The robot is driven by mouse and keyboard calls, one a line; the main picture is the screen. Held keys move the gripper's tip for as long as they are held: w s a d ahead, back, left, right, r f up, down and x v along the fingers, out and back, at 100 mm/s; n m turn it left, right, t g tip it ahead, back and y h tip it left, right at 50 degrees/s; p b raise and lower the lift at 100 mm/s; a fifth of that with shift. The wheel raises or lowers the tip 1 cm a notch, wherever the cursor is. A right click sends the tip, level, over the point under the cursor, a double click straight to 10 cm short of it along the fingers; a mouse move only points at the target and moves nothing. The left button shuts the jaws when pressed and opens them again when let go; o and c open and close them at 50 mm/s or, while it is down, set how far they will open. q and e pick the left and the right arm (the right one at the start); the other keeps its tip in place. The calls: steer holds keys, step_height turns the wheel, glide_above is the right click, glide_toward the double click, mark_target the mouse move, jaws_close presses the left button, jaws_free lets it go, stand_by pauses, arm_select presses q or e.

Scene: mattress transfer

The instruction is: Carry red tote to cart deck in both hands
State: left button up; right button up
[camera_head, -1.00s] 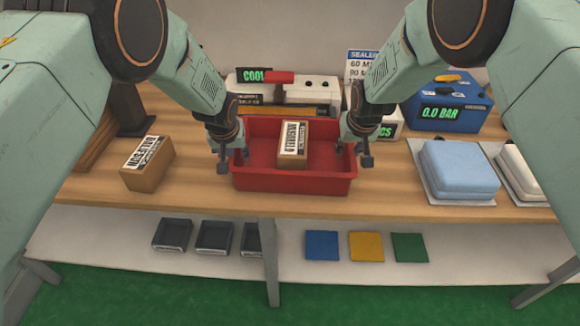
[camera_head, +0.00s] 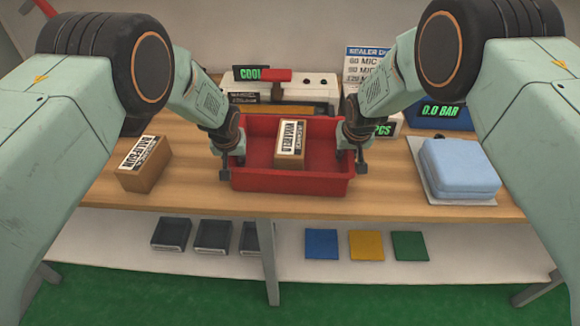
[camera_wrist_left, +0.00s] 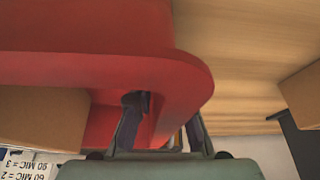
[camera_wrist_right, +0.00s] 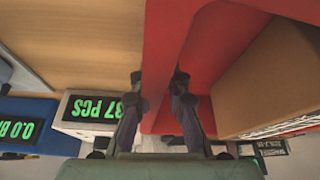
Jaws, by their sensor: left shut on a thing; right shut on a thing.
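The red tote (camera_head: 290,185) is at the middle of the wooden bench, with a brown labelled box (camera_head: 291,145) inside it. My left gripper (camera_head: 231,162) is shut on the tote's left wall, and my right gripper (camera_head: 352,160) is shut on its right wall. In the left wrist view the red rim (camera_wrist_left: 185,75) passes between the fingers. In the right wrist view the red wall (camera_wrist_right: 158,70) lies between the fingers. I cannot tell whether the tote's base touches the bench. No cart deck can be made out.
Another labelled box (camera_head: 143,164) stands left of the tote. A sealer (camera_head: 305,88) is behind it. Pale blue folded pads (camera_head: 460,168) lie at right. A lower shelf holds dark trays (camera_head: 171,233) and blue, yellow and green squares (camera_head: 366,245).

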arm_select(q)
steer(key=shift+s+r, duration=0.2)
steer(key=shift+s, duration=0.05)
jaws_close()
arm_select(e)
steer(key=shift+s+a+r, duration=0.2)
steer(key=shift+r, duration=0.05)
jaws_close()
arm_select(q)
steer(key=shift+w, duration=0.1)
arm_select(e)
steer(key=shift+w, duration=0.1)
arm_select(q)
steer(key=shift+f, duration=0.15)
arm_select(e)
steer(key=shift+w+d+f, duration=0.1)
steer(key=shift+r, duration=0.25)
